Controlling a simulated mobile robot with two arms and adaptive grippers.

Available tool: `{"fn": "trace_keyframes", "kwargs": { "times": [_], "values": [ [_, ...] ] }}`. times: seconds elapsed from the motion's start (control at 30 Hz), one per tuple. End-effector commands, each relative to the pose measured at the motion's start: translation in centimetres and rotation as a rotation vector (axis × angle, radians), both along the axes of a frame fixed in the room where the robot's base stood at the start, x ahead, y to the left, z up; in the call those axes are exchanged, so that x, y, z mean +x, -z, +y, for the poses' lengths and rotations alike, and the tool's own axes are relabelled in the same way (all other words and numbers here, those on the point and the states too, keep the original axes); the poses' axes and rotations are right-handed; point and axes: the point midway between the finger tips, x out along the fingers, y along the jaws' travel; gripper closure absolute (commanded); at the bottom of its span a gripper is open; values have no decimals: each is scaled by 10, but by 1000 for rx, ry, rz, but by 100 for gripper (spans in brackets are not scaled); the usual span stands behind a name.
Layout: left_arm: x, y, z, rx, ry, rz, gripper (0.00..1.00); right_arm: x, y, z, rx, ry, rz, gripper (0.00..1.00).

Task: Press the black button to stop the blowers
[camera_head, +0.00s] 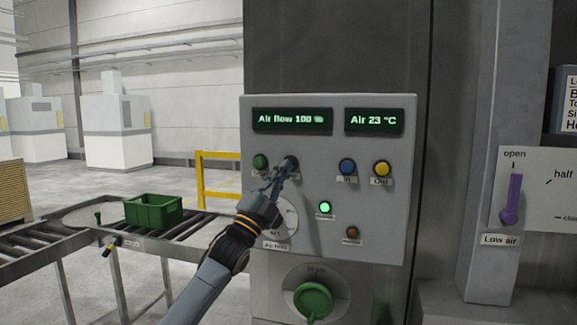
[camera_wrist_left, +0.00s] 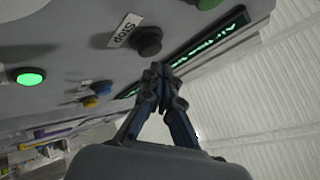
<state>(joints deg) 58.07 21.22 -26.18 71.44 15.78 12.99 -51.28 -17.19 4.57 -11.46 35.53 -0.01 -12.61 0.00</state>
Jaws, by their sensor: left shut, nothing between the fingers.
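The black button (camera_head: 291,161) is on the upper left of the grey control panel (camera_head: 325,150), to the right of a green button (camera_head: 260,161). In the left wrist view the black button (camera_wrist_left: 147,41) stands out beside a label reading "Stop". My left gripper (camera_head: 277,177) is shut and empty, its fingertips just in front of and below the black button in the head view. In the left wrist view the fingertips (camera_wrist_left: 160,69) are close to the button with a small gap showing. The gripper partly covers the label under the button. My right gripper is not in view.
The display (camera_head: 290,120) reads "Air flow 100 %". A blue button (camera_head: 347,167), a yellow button (camera_head: 382,168), a lit green lamp (camera_head: 325,207) and a dial (camera_head: 284,220) share the panel. A roller conveyor with a green crate (camera_head: 153,212) stands left.

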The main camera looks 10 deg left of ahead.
Motion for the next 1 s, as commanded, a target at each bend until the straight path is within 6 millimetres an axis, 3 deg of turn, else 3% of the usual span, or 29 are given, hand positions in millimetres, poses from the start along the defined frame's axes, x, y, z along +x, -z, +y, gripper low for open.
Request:
{"fn": "trace_keyframes", "kwargs": {
  "times": [1.0],
  "values": [
    [9, 0, 0, 0, 0, 0, 100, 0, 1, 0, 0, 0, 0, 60]
  ]
}}
